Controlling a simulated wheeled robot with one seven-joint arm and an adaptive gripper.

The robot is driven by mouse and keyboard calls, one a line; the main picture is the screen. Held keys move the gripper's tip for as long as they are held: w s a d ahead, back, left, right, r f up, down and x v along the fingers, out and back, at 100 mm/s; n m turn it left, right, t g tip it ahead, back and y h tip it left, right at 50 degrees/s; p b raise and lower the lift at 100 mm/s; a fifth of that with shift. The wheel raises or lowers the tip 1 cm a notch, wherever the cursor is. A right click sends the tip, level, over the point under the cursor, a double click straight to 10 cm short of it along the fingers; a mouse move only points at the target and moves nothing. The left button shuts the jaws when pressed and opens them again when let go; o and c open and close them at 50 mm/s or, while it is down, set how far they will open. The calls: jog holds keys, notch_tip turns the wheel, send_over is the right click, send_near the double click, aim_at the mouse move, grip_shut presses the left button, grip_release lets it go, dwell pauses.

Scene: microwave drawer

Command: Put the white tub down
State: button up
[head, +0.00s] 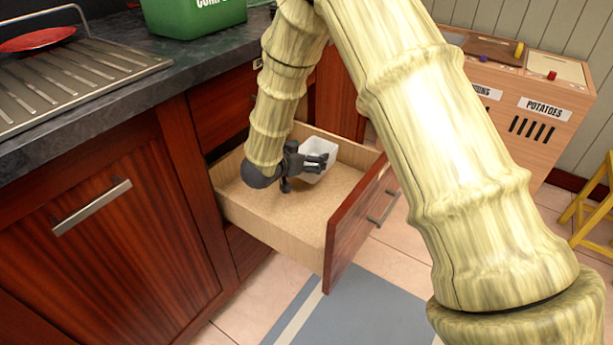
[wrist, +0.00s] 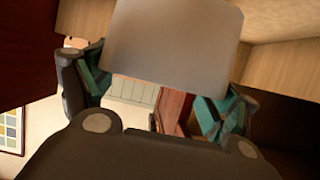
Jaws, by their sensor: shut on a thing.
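The white tub (head: 319,155) is at the opened drawer (head: 305,208), inside its outline toward the back. My gripper (head: 314,163) is shut on the tub from the left side. In the wrist view, the tub (wrist: 178,48) fills the upper middle between my gripper's two fingers (wrist: 160,92). The drawer is pulled out and its light wooden floor looks bare apart from the tub and my gripper. I cannot tell whether the tub touches the drawer floor. Part of the tub is hidden by my fingers.
A dark counter (head: 120,105) with a drying rack (head: 70,68) and a green bin (head: 193,15) lies above the cabinets. A wooden potato box (head: 540,95) stands at the right, near a yellow stool (head: 590,205). The drawer front (head: 360,222) stands out over the floor.

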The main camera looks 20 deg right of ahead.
jog(key=shift+f+b, duration=0.75)
jog(key=shift+f, duration=1.95)
jog(key=shift+f, duration=0.15)
jog(key=o, duration=1)
jog(key=shift+o, duration=0.2)
jog(key=shift+s+a+r, duration=0.15)
jog(key=shift+a+r, duration=0.1)
jog(key=shift+r, duration=0.05)
jog(key=p+v, duration=0.2)
jog(key=v, duration=0.5)
